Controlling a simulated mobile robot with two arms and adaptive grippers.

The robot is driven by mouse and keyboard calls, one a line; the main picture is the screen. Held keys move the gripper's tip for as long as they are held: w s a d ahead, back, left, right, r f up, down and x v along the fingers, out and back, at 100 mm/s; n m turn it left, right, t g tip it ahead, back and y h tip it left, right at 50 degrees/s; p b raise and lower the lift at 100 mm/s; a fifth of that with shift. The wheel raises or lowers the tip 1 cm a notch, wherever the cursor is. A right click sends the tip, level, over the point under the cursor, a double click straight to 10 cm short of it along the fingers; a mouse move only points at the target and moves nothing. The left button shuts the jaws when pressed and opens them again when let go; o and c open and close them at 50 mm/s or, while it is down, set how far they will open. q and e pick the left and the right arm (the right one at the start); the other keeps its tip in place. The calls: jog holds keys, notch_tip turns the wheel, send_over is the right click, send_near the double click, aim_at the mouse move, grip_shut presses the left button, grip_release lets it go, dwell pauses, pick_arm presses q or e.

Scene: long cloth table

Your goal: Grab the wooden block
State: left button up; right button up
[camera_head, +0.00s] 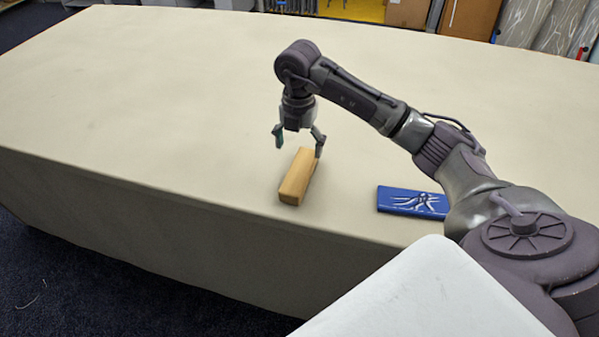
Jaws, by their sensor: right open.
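The wooden block (297,178) is a light brown oblong lying on the table near its front edge. Its long side runs from front to back. My right gripper (299,145) is open and points down over the block's far end. One finger is to the left of the block and the other is at its right side. I cannot tell whether the right finger touches the block. The jaws hold nothing. My left gripper is not in view.
The long cloth-covered table (150,90) is mostly bare to the left and back. A blue flat box (412,202) with a white design lies right of the block, near my right arm. The table's front edge is just in front of the block.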

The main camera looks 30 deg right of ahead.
aim_at(300, 169)
notch_tip(300, 169, down, 5)
jog(key=shift+r+p, duration=0.2)
jog(key=shift+p, duration=0.1)
jog(key=f+p, duration=0.1)
jog(key=f, duration=0.1)
jog(key=f+p, duration=0.1)
jog(key=f, duration=0.2)
jog(key=shift+w+d, duration=0.1)
jog(key=shift+d, duration=0.1)
jog(key=shift+f, duration=0.15)
jog(key=c, duration=1.4)
jog(key=shift+c, duration=0.2)
